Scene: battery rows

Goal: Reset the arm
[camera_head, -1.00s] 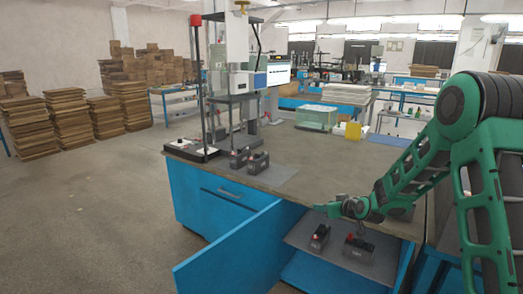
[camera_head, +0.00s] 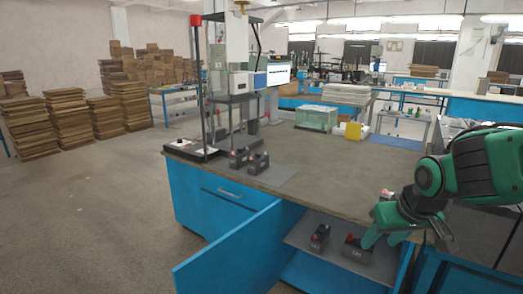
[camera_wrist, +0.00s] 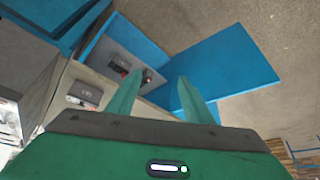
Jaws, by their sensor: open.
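My arm is green and black and stands at the right of the head view. My gripper (camera_head: 375,236) is at the bench's front right edge and partly covers the view of the open cabinet. Its two green fingers show spread and empty in the wrist view (camera_wrist: 157,88). Two dark batteries, a left one (camera_head: 319,238) and a right one (camera_head: 357,249), stand on the shelf inside the cabinet. Two more dark batteries, a left one (camera_head: 238,158) and a right one (camera_head: 258,162), stand on a grey mat on the bench.
The blue cabinet door (camera_head: 232,252) stands open toward the front left. The bench top (camera_head: 330,165) is largely clear in the middle. A test stand (camera_head: 237,95) and a clear box (camera_head: 316,118) stand toward its back. Floor on the left is free.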

